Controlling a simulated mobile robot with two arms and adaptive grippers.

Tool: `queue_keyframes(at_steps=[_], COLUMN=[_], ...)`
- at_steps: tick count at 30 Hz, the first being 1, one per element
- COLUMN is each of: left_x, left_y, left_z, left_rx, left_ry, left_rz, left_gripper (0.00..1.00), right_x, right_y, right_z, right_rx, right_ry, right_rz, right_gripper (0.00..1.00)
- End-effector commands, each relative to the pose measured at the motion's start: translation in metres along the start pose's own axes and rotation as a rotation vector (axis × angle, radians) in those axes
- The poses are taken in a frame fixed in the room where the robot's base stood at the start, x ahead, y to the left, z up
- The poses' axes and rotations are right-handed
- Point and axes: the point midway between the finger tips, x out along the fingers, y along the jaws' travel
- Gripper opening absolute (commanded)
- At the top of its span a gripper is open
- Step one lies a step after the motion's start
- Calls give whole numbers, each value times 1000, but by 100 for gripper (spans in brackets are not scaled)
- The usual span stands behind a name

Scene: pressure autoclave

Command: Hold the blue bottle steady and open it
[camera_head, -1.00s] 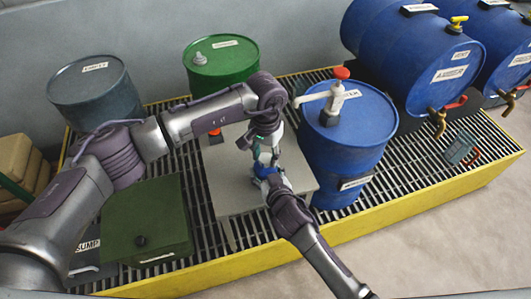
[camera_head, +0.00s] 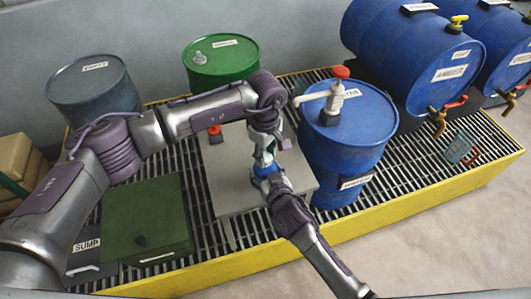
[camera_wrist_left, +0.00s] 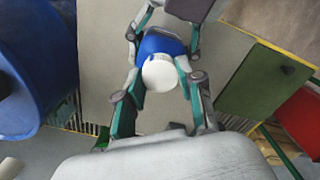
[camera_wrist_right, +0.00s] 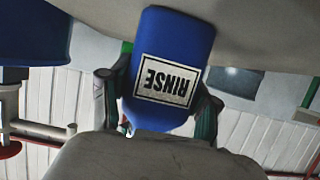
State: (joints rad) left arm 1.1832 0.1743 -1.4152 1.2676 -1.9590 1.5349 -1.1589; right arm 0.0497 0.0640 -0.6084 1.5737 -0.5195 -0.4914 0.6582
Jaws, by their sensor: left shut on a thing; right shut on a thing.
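The blue bottle (camera_head: 264,171) is above the grey table in the head view, between my two grippers. In the right wrist view the bottle (camera_wrist_right: 172,60) fills the upper middle, its white RINSE label upside down. My right gripper (camera_wrist_right: 158,110) is shut on the bottle's body, a finger on each side. In the left wrist view the white cap (camera_wrist_left: 160,76) faces the camera, with the blue body (camera_wrist_left: 158,45) behind it. My left gripper (camera_wrist_left: 158,84), also in the head view (camera_head: 264,158), comes from above and is shut on the cap. The cap's seam is hidden.
The grey table (camera_head: 230,190) stands on a yellow-edged grating (camera_head: 370,205). A blue drum (camera_head: 345,140) with a white pump stands close on the right, a green drum (camera_head: 222,68) behind. A green box (camera_head: 146,215) is at left, and an orange-red item (camera_head: 215,132) is near the table's back.

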Motion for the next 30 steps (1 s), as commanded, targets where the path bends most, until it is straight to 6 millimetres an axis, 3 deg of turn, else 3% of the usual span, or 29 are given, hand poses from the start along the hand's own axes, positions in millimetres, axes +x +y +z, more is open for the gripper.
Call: queue_keyframes(at_steps=[30], left_x=[-2], left_y=[0], left_z=[0], left_rx=[-2466], left_ry=[-2], left_rz=[1], left_gripper=[0], right_x=[0], right_y=[0], right_z=[0], right_rx=[0], right_ry=[0], right_rz=[0], right_gripper=[0])
